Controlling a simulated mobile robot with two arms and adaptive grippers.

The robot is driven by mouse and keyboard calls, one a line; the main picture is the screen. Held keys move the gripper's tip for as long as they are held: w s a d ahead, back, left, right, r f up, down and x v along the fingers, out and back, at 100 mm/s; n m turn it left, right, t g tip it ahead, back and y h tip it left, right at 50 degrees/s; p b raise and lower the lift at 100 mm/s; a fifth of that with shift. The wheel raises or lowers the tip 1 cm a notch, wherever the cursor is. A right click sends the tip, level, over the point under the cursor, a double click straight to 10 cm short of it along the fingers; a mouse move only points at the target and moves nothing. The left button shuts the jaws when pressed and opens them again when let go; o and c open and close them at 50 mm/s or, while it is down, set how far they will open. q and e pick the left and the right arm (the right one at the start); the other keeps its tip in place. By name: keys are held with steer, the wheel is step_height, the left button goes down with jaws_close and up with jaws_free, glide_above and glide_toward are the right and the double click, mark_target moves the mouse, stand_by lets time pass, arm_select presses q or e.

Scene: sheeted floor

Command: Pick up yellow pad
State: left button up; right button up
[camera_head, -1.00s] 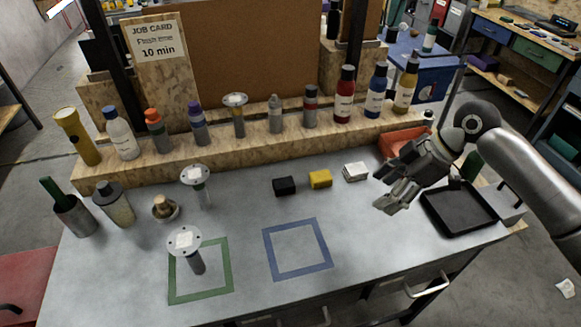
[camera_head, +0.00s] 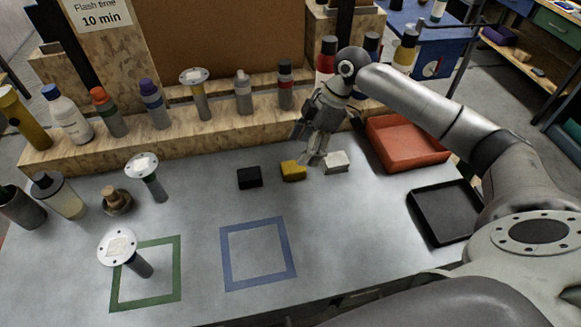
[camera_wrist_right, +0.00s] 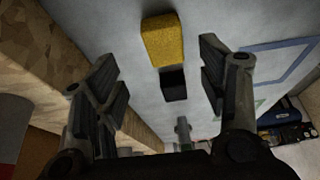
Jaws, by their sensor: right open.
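The yellow pad (camera_head: 293,171) lies on the grey bench between a black pad (camera_head: 250,178) and a white pad (camera_head: 336,162). My right gripper (camera_head: 314,157) is above the bench, just over and right of the yellow pad, near the white pad. In the right wrist view the yellow pad (camera_wrist_right: 163,41) shows beyond the open fingers (camera_wrist_right: 160,90), roughly between them, with the black pad (camera_wrist_right: 173,84) behind it. The right gripper is open and holds nothing. My left gripper is not in view.
A wooden ledge (camera_head: 130,146) with several bottles runs behind the pads. A red bin (camera_head: 400,160) and a black tray (camera_head: 440,212) are at the right. Green (camera_head: 176,270) and blue (camera_head: 226,262) taped squares mark the front. A flanged post (camera_head: 141,266) stands in the green square.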

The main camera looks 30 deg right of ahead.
mark_target(294, 166)
steer(key=shift+x, duration=0.8)
steer(key=p+x, duration=0.1)
steer(key=x, duration=0.3)
steer(key=shift+s+a+f, duration=0.1)
steer(key=shift+s+a, duration=0.15)
steer(key=shift+w+a+f, duration=0.1)
steer(key=shift+f, duration=0.3)
steer(key=c, duration=1.1)
steer(key=shift+r, duration=0.1)
